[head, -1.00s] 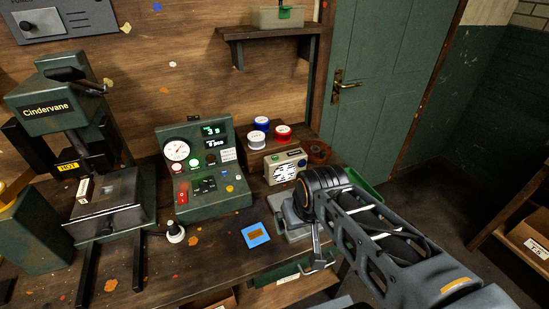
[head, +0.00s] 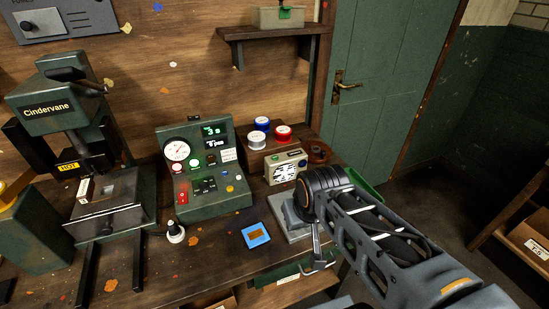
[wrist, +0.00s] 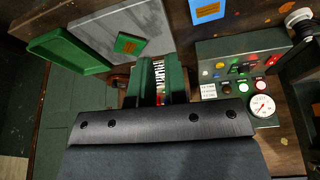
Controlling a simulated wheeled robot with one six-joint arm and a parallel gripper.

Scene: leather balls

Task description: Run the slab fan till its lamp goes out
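A pale grey slab (head: 283,222) lies on the bench, partly hidden by my arm; it also shows in the wrist view (wrist: 112,25) with a small green square (wrist: 130,43) on it. A beige box (head: 285,166) with a striped black-and-white face stands behind the slab. I cannot tell for certain which part is the slab fan, nor make out its lamp. Nothing appears held.
A green control box (head: 205,170) with a dial, displays and coloured buttons stands left of the beige box. A press marked Cindervane (head: 45,110) is at far left. A blue card (head: 256,235) lies in front. A green tray (wrist: 65,50) adjoins the slab.

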